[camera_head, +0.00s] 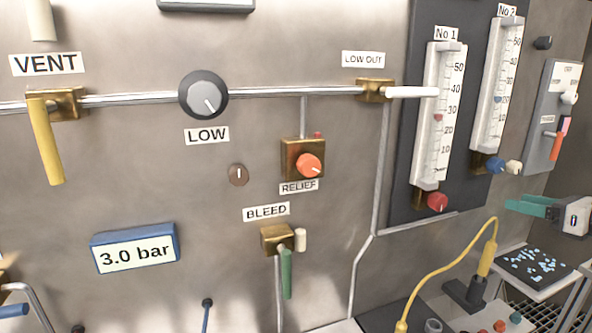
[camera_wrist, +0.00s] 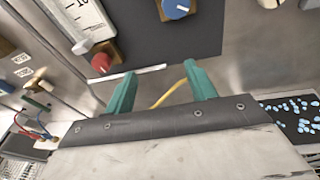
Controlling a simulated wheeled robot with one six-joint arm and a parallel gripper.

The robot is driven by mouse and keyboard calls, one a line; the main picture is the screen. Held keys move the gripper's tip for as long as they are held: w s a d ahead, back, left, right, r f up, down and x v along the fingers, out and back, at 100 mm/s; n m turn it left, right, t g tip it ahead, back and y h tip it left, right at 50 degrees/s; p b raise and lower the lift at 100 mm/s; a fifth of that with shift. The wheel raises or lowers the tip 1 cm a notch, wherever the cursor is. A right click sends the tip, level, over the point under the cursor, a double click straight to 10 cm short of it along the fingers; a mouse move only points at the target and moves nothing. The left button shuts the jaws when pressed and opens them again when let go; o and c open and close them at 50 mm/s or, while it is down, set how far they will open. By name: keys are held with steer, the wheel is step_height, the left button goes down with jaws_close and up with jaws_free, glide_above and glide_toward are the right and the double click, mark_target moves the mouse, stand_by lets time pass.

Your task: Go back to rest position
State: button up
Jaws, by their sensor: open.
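My gripper (camera_head: 512,205) is at the right edge of the head view, in front of the steel panel and below the flow gauges. Its green fingers also show in the wrist view (camera_wrist: 158,88). They are spread apart with nothing held between them. A yellow cable (camera_wrist: 168,92) shows behind the gap between the fingers, apart from them. Most of my arm is outside the head view.
Gauge No 1 (camera_head: 437,115) has a red knob (camera_head: 437,201); gauge No 2 (camera_head: 496,85) has a blue knob (camera_head: 495,165). A yellow probe (camera_head: 487,258) stands in a dark holder. A black tray (camera_head: 535,264) with blue pieces lies below my gripper. A switch box (camera_head: 553,115) is behind.

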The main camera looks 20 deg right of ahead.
steer(key=s+a+f+n+g+y, duration=0.1)
steer(key=a+f+n+g+y, duration=0.15)
steer(key=a+n+g, duration=0.45)
steer(key=s+a+f+n+g+y, duration=0.1)
steer(key=s+a+f+n+g, duration=0.2)
steer(key=a+n, duration=0.75)
steer(key=s+a+n+g+h, duration=0.2)
steer(key=s+a+n+h, duration=0.1)
steer(key=a+n, duration=0.4)
steer(key=s+a+n+g+h, duration=0.2)
steer(key=s+a+n+h, duration=0.1)
steer(key=a+n, duration=0.5)
steer(key=shift+s+n, duration=0.25)
steer(key=shift+n, duration=0.8)
steer(key=shift+r+h, duration=0.1)
steer(key=shift+h, duration=0.15)
